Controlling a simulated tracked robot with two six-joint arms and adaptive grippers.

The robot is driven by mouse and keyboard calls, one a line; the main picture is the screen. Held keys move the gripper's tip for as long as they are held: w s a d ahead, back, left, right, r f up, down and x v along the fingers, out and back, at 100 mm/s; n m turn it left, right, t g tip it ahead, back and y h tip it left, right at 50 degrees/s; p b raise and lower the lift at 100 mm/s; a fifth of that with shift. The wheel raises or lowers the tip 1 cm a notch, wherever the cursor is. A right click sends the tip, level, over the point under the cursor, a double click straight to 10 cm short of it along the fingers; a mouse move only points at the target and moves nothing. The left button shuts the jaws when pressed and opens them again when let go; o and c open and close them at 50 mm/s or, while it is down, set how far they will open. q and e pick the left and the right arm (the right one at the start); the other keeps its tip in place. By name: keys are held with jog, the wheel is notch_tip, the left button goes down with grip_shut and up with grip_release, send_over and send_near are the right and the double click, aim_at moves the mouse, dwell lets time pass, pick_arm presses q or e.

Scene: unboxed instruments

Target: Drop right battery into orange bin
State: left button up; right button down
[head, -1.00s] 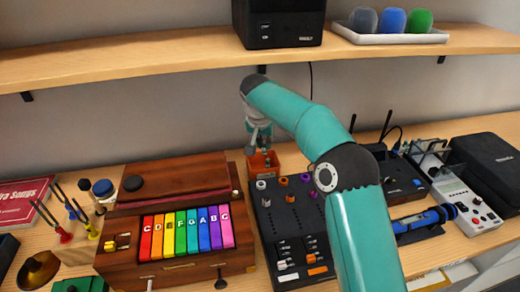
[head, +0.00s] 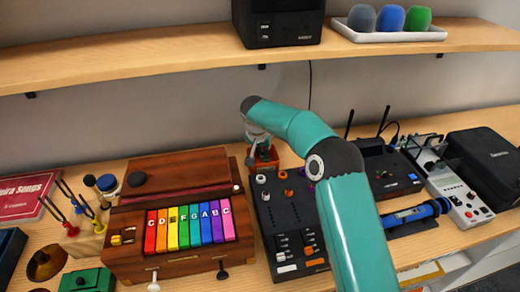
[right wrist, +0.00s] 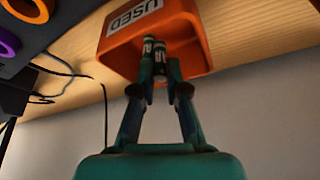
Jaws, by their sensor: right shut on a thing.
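The orange bin (head: 272,163) stands at the back of the table, behind the black panel with knobs. In the right wrist view it is a square orange box (right wrist: 197,50) with a "USED" label. My right gripper (head: 255,152) is at the bin, pointing down into its opening. In the right wrist view its fingers (right wrist: 160,72) are shut on a small dark battery (right wrist: 160,50) with a pale end. A second, similar battery shape (right wrist: 148,45) shows right beside it; I cannot tell whether it is held too. My left gripper is not in view.
A wooden instrument with coloured keys (head: 190,228) stands left of the black knob panel (head: 285,220). A black device with antennas (head: 390,170) and a blue torch-like tool (head: 410,214) are to the right. A shelf (head: 160,60) runs above.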

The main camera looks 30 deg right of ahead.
jog(key=shift+f, duration=0.1)
jog(key=shift+s+f+b, duration=0.15)
jog(key=shift+f+b, duration=0.4)
jog(key=shift+b, duration=0.1)
jog(key=c, duration=1.2)
grip_release()
jog(key=shift+f, duration=0.2)
jog(key=shift+r, duration=0.1)
jog(key=shift+r+p, duration=0.65)
jog(key=b+v, duration=0.1)
jog(key=v, duration=0.6)
jog(key=shift+a+r+b, duration=0.15)
jog(key=shift+r+b, duration=0.15)
jog(key=shift+b, duration=0.05)
